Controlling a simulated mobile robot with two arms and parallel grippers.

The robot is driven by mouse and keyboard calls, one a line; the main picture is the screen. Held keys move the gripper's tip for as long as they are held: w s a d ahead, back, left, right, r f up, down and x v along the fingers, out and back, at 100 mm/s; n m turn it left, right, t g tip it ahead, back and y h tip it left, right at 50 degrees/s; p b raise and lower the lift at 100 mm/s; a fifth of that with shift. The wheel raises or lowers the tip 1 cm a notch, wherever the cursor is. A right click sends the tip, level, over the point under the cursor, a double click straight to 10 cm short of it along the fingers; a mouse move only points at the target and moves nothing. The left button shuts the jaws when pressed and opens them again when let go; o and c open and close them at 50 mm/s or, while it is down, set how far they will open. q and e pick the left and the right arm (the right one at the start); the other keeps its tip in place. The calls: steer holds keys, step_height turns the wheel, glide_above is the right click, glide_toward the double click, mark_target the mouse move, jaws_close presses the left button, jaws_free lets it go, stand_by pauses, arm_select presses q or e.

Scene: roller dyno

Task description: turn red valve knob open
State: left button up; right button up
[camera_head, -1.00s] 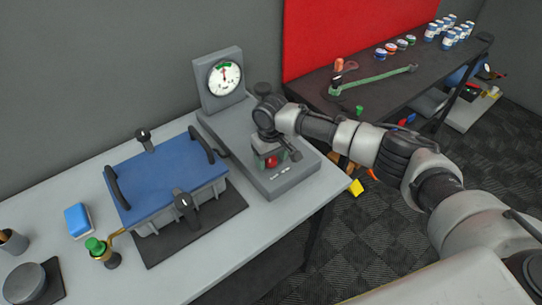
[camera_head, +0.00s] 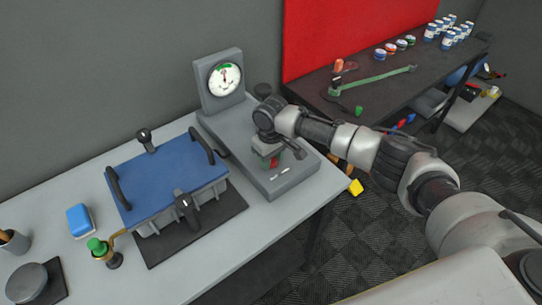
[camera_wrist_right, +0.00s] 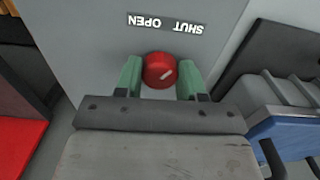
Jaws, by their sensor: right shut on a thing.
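The red valve knob (camera_wrist_right: 158,68) sits on the grey panel of the gauge unit (camera_head: 230,125), with a pale line running at a slant on its face. My right gripper (camera_wrist_right: 160,74) has its green fingers on either side of the knob and is shut on it. In the wrist view, the white SHUT and OPEN labels (camera_wrist_right: 165,23) appear upside down beyond the knob. In the head view my right gripper (camera_head: 271,161) covers much of the knob. My left gripper is not in view.
A round dial gauge (camera_head: 224,79) stands at the unit's back. A blue-lidded box (camera_head: 168,172) with black handles sits left of the unit on the grey table (camera_head: 62,180). A dark bench (camera_head: 440,72) with cans and a green tool is at the right.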

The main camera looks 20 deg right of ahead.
steer(key=n+p, duration=0.1)
steer(key=n, duration=0.2)
steer(key=shift+r+n, duration=0.1)
steer(key=shift+n, duration=0.2)
steer(key=n+p, duration=0.1)
steer(key=n, duration=0.3)
steer(key=shift+w+n, duration=0.1)
steer(key=shift+n, duration=0.2)
steer(key=n, duration=0.3)
steer(key=shift+d+n, duration=0.1)
steer(key=shift+n, duration=0.2)
steer(key=n, duration=0.4)
steer(key=shift+w, duration=0.1)
steer(key=shift+n, duration=0.4)
steer(key=o, duration=0.9)
step_height(320, 180, up, 11)
steer(key=shift+f+b, duration=0.15)
steer(key=shift+b, duration=0.85)
